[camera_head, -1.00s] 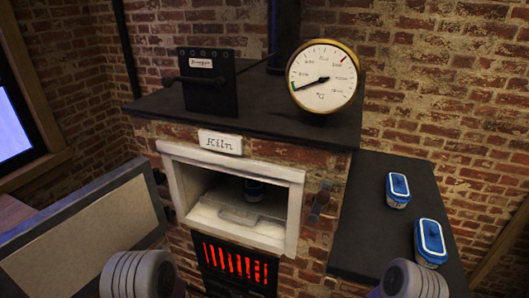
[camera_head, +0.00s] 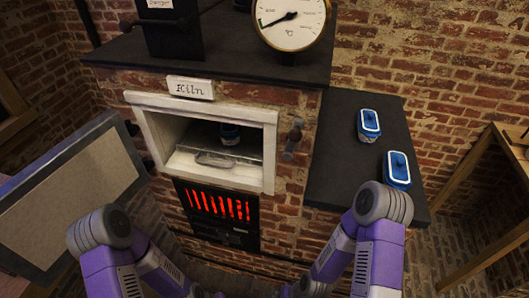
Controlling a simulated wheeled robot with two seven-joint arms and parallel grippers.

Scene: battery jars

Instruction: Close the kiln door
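The kiln door (camera_head: 62,212) stands swung wide open at the left, with a pale inner panel and a dark frame. It hangs on the left side of the white kiln opening (camera_head: 270,150).
Two blue-lidded jars (camera_head: 369,126) (camera_head: 397,171) stand on the dark side counter (camera_head: 335,165). A latch (camera_head: 293,138) is on the brick right of the opening. A gauge (camera_head: 290,22) sits on top. Red glowing grate (camera_head: 218,207) is below. A wooden table (camera_head: 490,150) stands at the right.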

